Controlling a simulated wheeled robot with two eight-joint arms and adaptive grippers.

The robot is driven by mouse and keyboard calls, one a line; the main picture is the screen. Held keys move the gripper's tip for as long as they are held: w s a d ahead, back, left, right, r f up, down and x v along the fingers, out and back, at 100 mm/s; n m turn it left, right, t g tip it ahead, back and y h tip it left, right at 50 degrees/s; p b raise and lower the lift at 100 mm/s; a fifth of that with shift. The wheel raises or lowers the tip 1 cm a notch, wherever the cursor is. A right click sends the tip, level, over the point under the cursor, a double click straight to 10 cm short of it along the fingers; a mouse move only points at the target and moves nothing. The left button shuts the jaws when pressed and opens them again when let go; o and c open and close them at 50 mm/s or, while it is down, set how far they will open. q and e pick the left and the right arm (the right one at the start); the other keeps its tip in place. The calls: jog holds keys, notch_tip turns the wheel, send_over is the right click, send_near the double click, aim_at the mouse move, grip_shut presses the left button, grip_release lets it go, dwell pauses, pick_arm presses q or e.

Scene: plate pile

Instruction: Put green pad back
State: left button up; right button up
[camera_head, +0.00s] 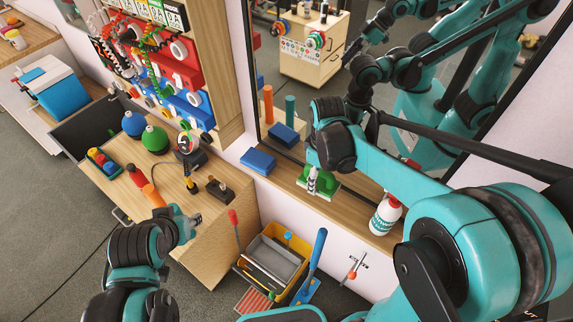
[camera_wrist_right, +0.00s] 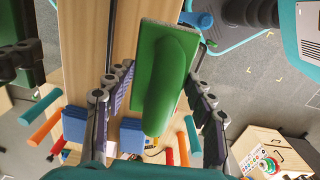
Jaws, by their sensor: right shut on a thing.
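The green pad (camera_head: 312,188) is a green block with a rounded grip on top, in the head view at the wooden ledge (camera_head: 350,204) below the mirror. In the right wrist view the green pad (camera_wrist_right: 162,80) lies between the two fingers. My right gripper (camera_head: 312,181) is shut on it; the arm hides part of it. I cannot tell whether the pad touches the ledge. My left gripper (camera_head: 188,224) is by the near edge of the wooden bench, apart from the pad; its jaw opening is unclear.
A blue pad (camera_head: 257,160) lies on the ledge to the left. A white bottle (camera_head: 385,216) with a red cap stands on it to the right. The mirror rises behind. A yellow bin (camera_head: 246,270) with tools stands on the floor below.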

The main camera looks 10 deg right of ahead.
jog(key=shift+s+r, duration=0.1)
jog(key=shift+s, duration=0.05)
jog(key=shift+a, duration=0.2)
jog(key=b, duration=0.2)
send_over(290, 182)
notch_tip(290, 182, down, 7)
jog(key=shift+s+r, duration=0.1)
notch_tip(290, 182, down, 4)
jog(key=shift+f+b, duration=0.15)
jog(key=shift+b, duration=0.55)
jog(key=o, duration=1)
